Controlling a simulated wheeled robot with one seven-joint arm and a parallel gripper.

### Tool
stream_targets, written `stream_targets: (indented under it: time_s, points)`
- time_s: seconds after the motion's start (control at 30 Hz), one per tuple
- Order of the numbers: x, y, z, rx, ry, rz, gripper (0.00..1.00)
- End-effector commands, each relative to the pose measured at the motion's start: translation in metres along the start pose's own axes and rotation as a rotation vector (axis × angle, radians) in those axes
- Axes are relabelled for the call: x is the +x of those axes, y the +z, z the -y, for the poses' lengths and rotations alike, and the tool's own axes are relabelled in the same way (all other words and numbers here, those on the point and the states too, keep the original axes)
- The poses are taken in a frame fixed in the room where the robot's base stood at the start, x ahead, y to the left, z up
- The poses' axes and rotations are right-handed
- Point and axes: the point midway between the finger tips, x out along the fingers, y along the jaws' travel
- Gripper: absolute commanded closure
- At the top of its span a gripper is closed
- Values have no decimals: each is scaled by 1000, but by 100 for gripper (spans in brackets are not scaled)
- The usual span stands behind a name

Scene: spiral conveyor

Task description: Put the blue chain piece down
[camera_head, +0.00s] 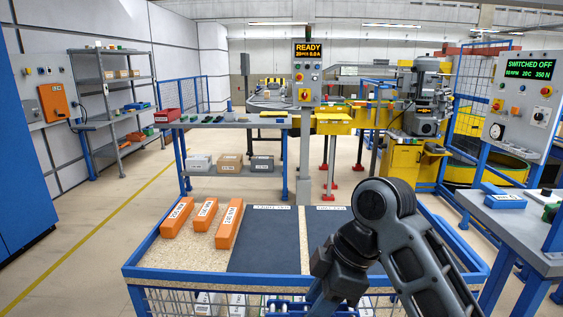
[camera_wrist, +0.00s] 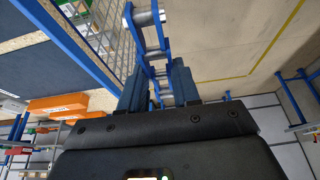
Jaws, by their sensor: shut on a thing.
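My gripper (camera_wrist: 160,88) is shut on the blue chain piece (camera_wrist: 148,37), which shows blue side plates and grey rollers in the wrist view. The piece sticks out beyond the fingertips, beside the blue rim of the trolley, with floor behind it. In the head view my arm reaches down in front of the trolley (camera_head: 203,275), and the gripper end is low at the bottom edge, mostly cut off. The trolley top has a dark mat (camera_head: 262,243) with a white label at its far edge. A second dark mat (camera_head: 318,222) is partly hidden by my arm.
Three orange labelled boxes (camera_head: 229,224) lie on the trolley's left part. Labelled boxes also sit in its wire basket below. A grey table (camera_head: 525,215) with a blue item (camera_head: 503,201) stands right. A workbench (camera_head: 235,121) stands behind. Floor on the left is free.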

Motion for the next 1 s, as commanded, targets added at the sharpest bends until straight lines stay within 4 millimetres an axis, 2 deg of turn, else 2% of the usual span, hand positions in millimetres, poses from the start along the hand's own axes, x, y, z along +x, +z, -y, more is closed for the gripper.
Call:
stream_targets:
  time_s: [0.37, 0.57, 0.77, 1.0]
  points:
    - [28, 24, -5, 229, 93, -1, 100]
    - [52, 48, -7, 420, 169, -1, 100]
    - [87, 94, -1, 714, 287, 1, 100]
    - [134, 174, 26, 1142, 468, 3, 100]
